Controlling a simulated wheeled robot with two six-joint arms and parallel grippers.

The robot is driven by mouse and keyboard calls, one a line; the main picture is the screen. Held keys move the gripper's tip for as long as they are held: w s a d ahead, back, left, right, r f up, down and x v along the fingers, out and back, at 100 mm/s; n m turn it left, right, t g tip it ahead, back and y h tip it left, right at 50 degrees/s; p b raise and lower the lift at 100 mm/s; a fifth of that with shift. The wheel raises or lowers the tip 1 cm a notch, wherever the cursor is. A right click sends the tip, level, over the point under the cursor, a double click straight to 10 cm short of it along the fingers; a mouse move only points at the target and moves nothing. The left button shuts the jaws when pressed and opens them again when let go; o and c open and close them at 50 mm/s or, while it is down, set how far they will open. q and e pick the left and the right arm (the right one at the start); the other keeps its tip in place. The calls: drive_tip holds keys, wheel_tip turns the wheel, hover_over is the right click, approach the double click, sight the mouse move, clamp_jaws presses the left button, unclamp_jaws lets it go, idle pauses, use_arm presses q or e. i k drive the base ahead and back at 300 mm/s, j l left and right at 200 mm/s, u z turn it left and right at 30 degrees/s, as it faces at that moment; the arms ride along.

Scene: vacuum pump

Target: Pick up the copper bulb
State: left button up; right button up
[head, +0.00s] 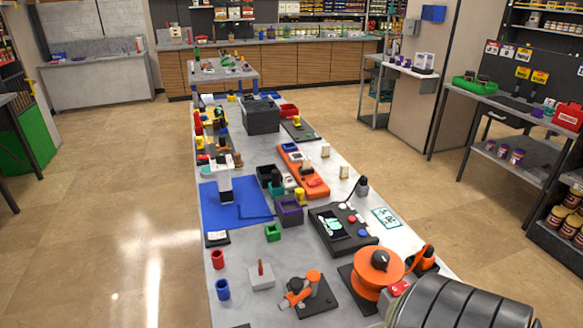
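I cannot clearly make out a copper bulb in the head view. A small copper-orange device (300,288) with a rounded end sits on a dark plate at the near end of the long grey table (240,312). Whether it is or includes the bulb, I cannot tell. A larger orange round part (378,268) with a dark knob stands to its right on a black base. Neither gripper shows in this view.
A red cup (218,259), a blue cup (223,290) and a grey block with a red lever (262,275) stand at the near left. A black control box (342,230) lies behind. A large dark ribbed cylinder (462,303) fills the bottom right.

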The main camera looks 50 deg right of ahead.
sight(276, 173)
drive_tip(key=l, duration=1.45)
drive_tip(key=k+l, duration=0.1)
drive_tip(key=l, duration=1.3)
